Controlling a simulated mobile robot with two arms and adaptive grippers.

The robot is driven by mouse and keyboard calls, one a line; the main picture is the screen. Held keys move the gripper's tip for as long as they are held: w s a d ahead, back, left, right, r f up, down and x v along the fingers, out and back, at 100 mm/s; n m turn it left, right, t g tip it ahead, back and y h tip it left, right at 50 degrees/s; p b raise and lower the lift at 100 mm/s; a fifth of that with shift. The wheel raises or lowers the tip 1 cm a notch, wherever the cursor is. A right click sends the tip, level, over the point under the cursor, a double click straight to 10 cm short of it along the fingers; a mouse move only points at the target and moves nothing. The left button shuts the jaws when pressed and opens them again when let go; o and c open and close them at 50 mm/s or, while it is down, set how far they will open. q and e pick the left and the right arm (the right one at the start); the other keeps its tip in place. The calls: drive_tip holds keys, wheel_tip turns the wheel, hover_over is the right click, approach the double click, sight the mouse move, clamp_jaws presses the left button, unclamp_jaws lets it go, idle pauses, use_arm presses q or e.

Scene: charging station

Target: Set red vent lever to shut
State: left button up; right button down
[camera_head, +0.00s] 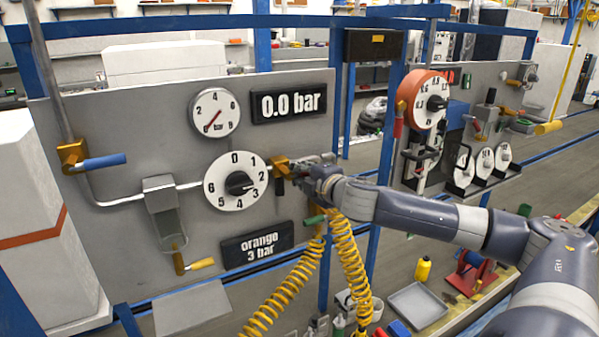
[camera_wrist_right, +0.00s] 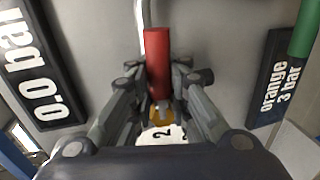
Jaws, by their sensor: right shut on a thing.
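The red vent lever (camera_wrist_right: 158,60) stands between the two fingers of my right gripper (camera_wrist_right: 158,88) in the right wrist view. It is roughly in line with the pale pipe behind it. In the head view my right gripper (camera_head: 300,172) is at the brass valve (camera_head: 281,165) just right of the numbered dial, and it covers most of the lever there. The right gripper is shut on the lever. My left gripper is in neither view.
The dial (camera_head: 235,181) and pressure gauge (camera_head: 214,112) sit left of the gripper. A 0.0 bar display (camera_head: 289,102) is above, an "orange 3 bar" sign (camera_head: 257,244) below. A blue-handled valve (camera_head: 98,162) is at left. Yellow coiled hoses (camera_head: 349,270) hang under the gripper.

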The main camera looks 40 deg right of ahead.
sight(304, 174)
drive_tip(key=shift+s+f+n, duration=0.1)
drive_tip(key=shift+f+n, duration=0.15)
drive_tip(key=shift+n, duration=0.05)
drive_tip(key=c, duration=1.5)
unclamp_jaws()
drive_tip(key=shift+s+r, duration=0.25)
drive_tip(key=shift+r, duration=0.1)
drive_tip(key=shift+a, duration=0.1)
drive_tip(key=shift+a+f, duration=0.1)
drive_tip(key=shift+a, duration=0.05)
drive_tip(key=shift+s+a, duration=0.15)
drive_tip(key=shift+a, duration=0.15)
drive_tip(key=shift+s+d+r, duration=0.1)
drive_tip(key=shift+s+r, duration=0.05)
drive_tip(key=shift+s, duration=0.45)
drive_tip(key=shift+s+d+r, duration=0.1)
drive_tip(key=shift+s+r, duration=0.05)
drive_tip(key=shift+s, duration=0.4)
drive_tip(key=shift+v, duration=4.7)
drive_tip(key=shift+w+a, duration=0.1)
